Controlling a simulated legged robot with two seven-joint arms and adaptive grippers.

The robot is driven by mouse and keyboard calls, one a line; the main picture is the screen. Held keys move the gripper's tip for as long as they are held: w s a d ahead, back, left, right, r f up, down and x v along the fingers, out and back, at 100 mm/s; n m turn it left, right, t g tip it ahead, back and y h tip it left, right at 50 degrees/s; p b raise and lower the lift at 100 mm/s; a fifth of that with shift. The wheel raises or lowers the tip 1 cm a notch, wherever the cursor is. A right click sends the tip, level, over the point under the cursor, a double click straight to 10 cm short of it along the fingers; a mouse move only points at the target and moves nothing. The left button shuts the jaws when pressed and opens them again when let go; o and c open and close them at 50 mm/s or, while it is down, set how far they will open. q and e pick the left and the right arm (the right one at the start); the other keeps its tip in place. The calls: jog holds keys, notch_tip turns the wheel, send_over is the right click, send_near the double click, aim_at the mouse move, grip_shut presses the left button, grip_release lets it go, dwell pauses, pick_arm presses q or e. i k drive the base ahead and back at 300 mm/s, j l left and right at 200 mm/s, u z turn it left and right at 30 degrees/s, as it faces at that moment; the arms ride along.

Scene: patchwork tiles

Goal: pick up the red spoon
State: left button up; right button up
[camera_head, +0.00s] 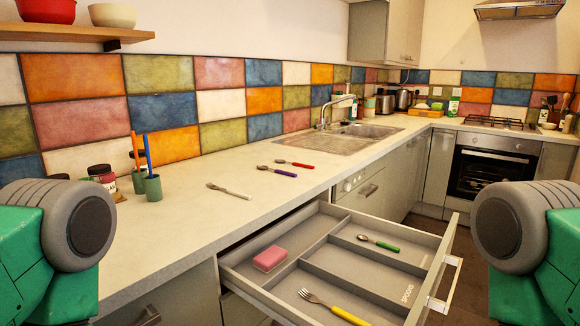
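The red spoon (295,163) lies flat on the counter (190,215), in front of the sink. A purple-handled spoon (277,170) lies close beside it on the near side. A white-handled fork (229,190) lies farther left on the counter. At the left and right picture edges only grey and green parts of my two arms show. Both grippers are out of view. Nothing covers the red spoon.
An open drawer (436,262) juts out below the counter. It holds a pink sponge (269,259), a green spoon (378,243) and a yellow fork (334,307) in separate compartments. Green cups (153,187) and jars stand at the counter's left. The sink (352,138) lies beyond the spoons.

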aim_at(279, 161)
jog(key=i+l+u, duration=0.2)
jog(key=l, duration=0.15)
jog(key=l+u, duration=0.15)
jog(key=l, duration=0.15)
jog(key=i+l+u, duration=0.2)
jog(key=l, duration=0.2)
jog(key=l+u, duration=0.2)
jog(key=l, duration=0.15)
jog(key=i+l, duration=0.05)
